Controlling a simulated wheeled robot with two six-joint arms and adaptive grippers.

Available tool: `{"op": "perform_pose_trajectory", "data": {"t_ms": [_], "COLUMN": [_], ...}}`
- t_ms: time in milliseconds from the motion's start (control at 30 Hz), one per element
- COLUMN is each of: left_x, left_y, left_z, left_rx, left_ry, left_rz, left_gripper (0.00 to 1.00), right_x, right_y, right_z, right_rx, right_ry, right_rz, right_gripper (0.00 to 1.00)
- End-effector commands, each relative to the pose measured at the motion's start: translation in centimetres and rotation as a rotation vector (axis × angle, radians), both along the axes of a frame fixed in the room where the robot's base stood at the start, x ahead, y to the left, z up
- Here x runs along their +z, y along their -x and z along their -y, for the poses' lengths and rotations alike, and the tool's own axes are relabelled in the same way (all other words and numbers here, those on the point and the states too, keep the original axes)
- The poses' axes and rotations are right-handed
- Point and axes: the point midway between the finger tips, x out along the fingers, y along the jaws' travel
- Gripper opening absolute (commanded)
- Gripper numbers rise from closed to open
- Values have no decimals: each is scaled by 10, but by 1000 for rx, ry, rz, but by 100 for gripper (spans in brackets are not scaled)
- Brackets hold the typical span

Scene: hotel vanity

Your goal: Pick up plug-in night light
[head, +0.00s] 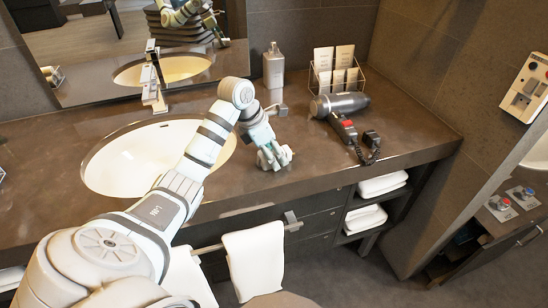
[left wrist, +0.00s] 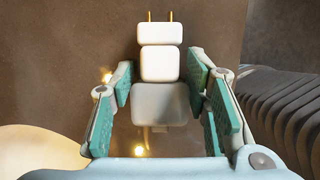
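The plug-in night light is a white, rounded block body with two brass prongs. In the left wrist view the night light (left wrist: 160,64) lies between the fingers, prongs pointing up the picture, over the brown counter. My left gripper (head: 274,158) is low over the counter near its front edge, right of the sink. In the left wrist view its teal pads stand on both sides of the light, with gaps beside the middle block. The fingers look open; contact with the wider lower body is hard to judge. In the head view the gripper mostly hides the light. My right gripper is not in view.
A grey hair dryer (head: 340,104) with a dark handle and cord lies to the right. Behind it is a wire rack of cards (head: 322,78). A soap dispenser (head: 273,66) stands near the mirror. The sink (head: 150,158) lies left. The front-right counter is clear.

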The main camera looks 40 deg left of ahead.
Motion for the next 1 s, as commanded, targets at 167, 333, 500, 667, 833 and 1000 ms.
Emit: {"op": "perform_pose_trajectory", "data": {"t_ms": [167,333,500,667,833,1000], "left_x": [0,2,21,67,144,187], "left_y": [0,0,-1,-1,0,0], "left_z": [0,0,0,0,0,0], "left_rx": [0,0,-1,-1,0,0], "left_ry": [0,0,0,0,0,0], "left_rz": [0,1,3,7,0,0], "left_gripper": [12,12,12,12,12,12], "right_x": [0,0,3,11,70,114], "right_y": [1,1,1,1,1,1], "right_z": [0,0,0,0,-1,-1], "right_rx": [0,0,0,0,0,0], "right_ry": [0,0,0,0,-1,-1], "right_rz": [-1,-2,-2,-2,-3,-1], "right_gripper": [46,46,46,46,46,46]}}
